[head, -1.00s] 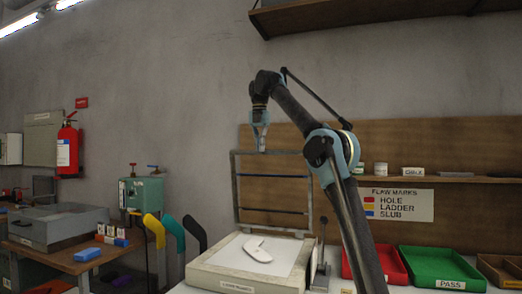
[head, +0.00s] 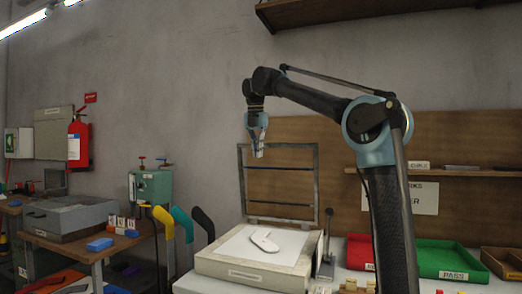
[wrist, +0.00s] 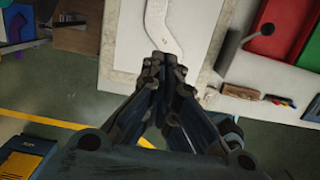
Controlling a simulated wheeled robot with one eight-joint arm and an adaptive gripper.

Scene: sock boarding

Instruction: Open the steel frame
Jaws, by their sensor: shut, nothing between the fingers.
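The steel frame (head: 242,184) stands upright, opened up at the back of a pale box-like board (head: 245,275) with a white top. A flat white sock-shaped piece (head: 264,241) lies on that top; it also shows in the wrist view (wrist: 160,25), running up past my fingertips. My gripper (head: 258,154) is shut and empty. In the head view it overlaps the frame's top bar; I cannot tell whether it touches it. In the wrist view my gripper (wrist: 165,66) has its fingertips together above the board, and the frame does not show.
A lever (head: 326,245) stands at the board's right side. Red and green trays (head: 440,262) lie further right. Coloured forms (head: 183,223) stand to the left, near a side table with a grey case (head: 68,220). A shelf (head: 450,172) is behind on the right.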

